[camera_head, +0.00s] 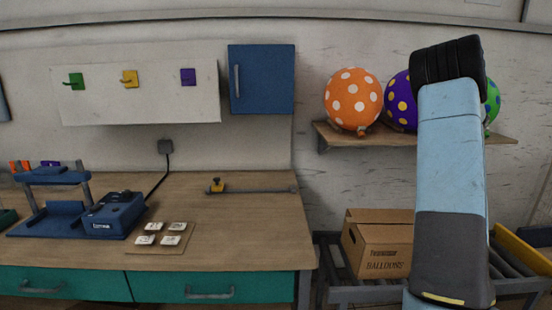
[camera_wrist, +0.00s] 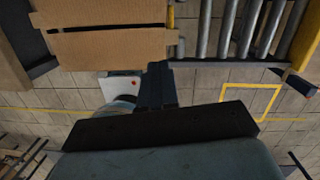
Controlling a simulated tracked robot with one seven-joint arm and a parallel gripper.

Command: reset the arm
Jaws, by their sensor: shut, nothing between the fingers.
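My arm (camera_head: 450,190) rises on the right of the head view, in front of the shelf and the balloon box. Its light blue link stands nearly upright with a black joint at the top. My gripper does not show in the head view. In the wrist view, my gripper (camera_wrist: 158,68) shows as two dark fingers close together, shut and empty. It points toward the floor area beside the cardboard box (camera_wrist: 105,48) and touches nothing that I can see.
The cardboard balloon box (camera_head: 378,245) sits on a roller conveyor (camera_head: 345,292). Orange (camera_head: 353,98), purple (camera_head: 400,100) and green (camera_head: 493,100) balloons rest on a wall shelf (camera_head: 350,139). The workbench (camera_head: 235,225) at left holds a blue press (camera_head: 115,214) and several white tiles (camera_head: 171,240).

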